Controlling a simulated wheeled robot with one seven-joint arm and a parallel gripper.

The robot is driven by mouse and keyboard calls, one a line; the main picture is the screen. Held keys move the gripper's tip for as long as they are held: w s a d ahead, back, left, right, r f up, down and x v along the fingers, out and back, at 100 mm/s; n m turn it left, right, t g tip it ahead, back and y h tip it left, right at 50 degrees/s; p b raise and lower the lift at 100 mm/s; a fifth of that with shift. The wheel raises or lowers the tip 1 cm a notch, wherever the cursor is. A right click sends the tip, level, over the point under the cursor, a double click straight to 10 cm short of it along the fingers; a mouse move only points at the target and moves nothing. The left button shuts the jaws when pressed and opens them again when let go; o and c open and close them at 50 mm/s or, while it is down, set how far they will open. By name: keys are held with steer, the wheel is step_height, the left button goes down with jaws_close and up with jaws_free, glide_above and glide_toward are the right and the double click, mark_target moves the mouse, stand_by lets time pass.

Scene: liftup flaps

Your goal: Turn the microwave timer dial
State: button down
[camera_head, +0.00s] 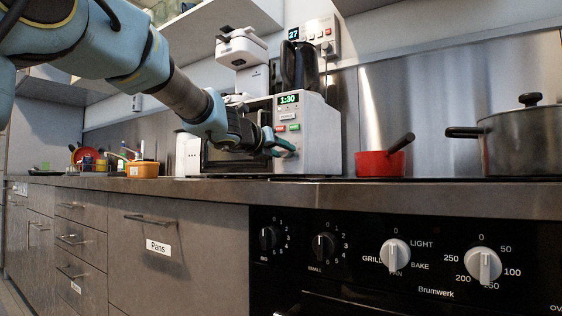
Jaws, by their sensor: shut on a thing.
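The white microwave (322,142) stands on the counter with its control panel facing the left front. Its green display (288,99) reads 1:30. A red and a green button sit below the display. My gripper (284,146) reaches in from the upper left, with its fingertips at the panel just below the buttons. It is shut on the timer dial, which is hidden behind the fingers. My wrist and gripper also cover part of the dark microwave door.
A coffee machine (242,62) and a black kettle (300,68) stand behind or on the microwave. A red pan (382,163) and a large steel pot (522,142) are to the right. An orange container (143,169) is left. The oven's knobs are below the counter edge.

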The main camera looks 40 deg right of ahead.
steer(key=shift+f+m+t+b, duration=0.2)
steer(key=shift+m+t+b, duration=0.1)
steer(key=shift+m+b, duration=0.7)
steer(key=shift+r+m, duration=0.1)
steer(key=shift+m, duration=0.2)
steer(key=shift+c, duration=1.9)
jaws_free()
steer(key=shift+a, duration=0.1)
steer(key=v, duration=0.9)
steer(key=shift+s+a+r, duration=0.1)
steer(key=shift+a+r, duration=0.05)
steer(key=shift+a, duration=0.05)
steer(key=shift+s+a, duration=0.2)
steer(key=shift+a, duration=0.35)
